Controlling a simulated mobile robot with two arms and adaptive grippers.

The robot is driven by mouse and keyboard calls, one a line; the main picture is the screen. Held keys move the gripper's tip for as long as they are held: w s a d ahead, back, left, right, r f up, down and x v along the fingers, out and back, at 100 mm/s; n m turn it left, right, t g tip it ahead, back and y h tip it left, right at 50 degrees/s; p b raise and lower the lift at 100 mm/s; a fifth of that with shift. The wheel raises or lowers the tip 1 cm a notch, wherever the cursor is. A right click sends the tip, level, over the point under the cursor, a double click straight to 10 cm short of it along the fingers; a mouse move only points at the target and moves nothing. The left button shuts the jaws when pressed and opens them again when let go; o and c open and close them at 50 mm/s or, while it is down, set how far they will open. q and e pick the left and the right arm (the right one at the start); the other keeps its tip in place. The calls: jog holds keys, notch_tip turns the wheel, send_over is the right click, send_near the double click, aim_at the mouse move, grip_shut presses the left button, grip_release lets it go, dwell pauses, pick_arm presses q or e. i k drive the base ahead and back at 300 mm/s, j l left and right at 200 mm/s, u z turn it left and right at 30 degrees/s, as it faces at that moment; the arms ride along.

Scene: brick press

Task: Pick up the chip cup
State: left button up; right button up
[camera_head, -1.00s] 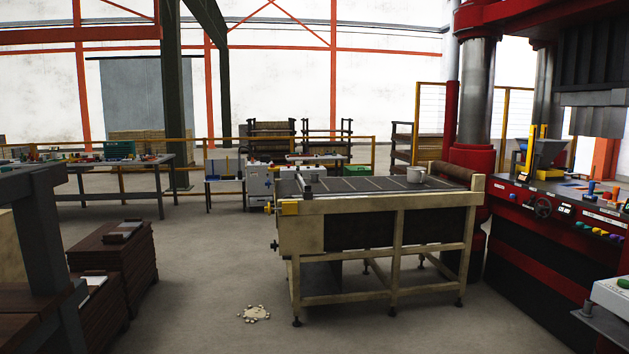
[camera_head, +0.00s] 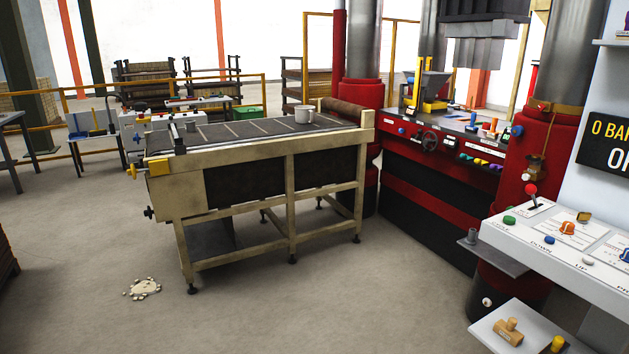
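A pale grey-white cup (camera_head: 303,114) stands upright on top of the conveyor table (camera_head: 268,166), toward its far right end. It seems to have a handle on its right side; whether this is the chip cup I cannot tell for sure. A small dark cup-like thing (camera_head: 472,236) stands on a little grey shelf at the right, below the control panel. Neither of my grippers shows in the head view.
A red press (camera_head: 437,190) with a control desk stands right of the conveyor. A white control panel (camera_head: 560,238) with knobs juts in at the right, above a low shelf (camera_head: 500,338). A pale crumb pile (camera_head: 143,288) lies on the floor.

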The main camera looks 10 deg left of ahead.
aim_at(190, 126)
jog(key=i, duration=2.6)
